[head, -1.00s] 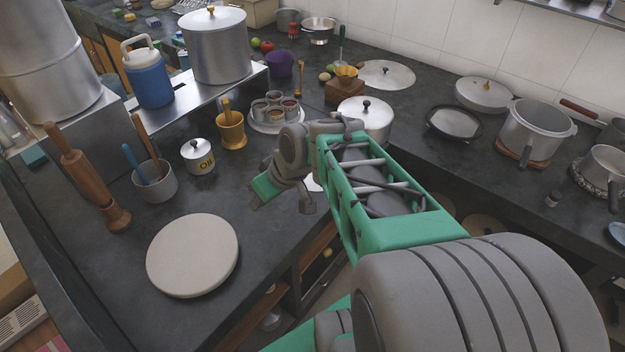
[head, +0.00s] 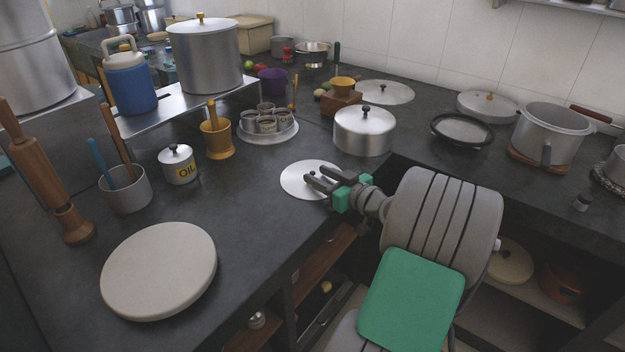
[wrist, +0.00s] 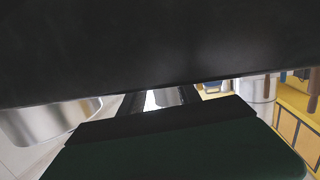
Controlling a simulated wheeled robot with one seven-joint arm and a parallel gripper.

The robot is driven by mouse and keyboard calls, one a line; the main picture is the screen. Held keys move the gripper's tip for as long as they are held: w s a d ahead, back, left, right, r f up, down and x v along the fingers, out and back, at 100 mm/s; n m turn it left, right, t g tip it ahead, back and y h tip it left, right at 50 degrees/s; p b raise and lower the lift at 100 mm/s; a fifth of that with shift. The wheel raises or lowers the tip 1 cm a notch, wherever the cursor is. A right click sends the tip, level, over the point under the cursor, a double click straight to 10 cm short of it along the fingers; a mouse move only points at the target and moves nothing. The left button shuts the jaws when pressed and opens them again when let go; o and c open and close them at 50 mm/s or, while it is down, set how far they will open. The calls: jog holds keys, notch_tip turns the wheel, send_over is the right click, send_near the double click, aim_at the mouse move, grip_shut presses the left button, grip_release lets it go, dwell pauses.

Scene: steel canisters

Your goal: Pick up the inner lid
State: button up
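A flat, round, pale metal lid (head: 296,181), which fits the inner lid, lies on the dark counter near its front edge. My gripper (head: 314,179) is over the right part of this lid in the head view. Its two fingers are apart and point left, low above the lid. The fingers hide part of the lid, and I cannot tell whether they touch it or its knob. In the wrist view the two dark fingers (wrist: 162,99) show with a bright gap between them. The lid cannot be made out for certain there.
A lidded steel pot (head: 363,136) stands behind my gripper. A white round board (head: 160,270), an oil canister (head: 180,168) and a brass mortar (head: 217,142) stand to the left. The counter's front edge runs close below the lid, with open shelves (head: 320,262) under it.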

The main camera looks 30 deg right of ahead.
jog(key=shift+w, duration=0.35)
grip_shut()
dwell(0.4)
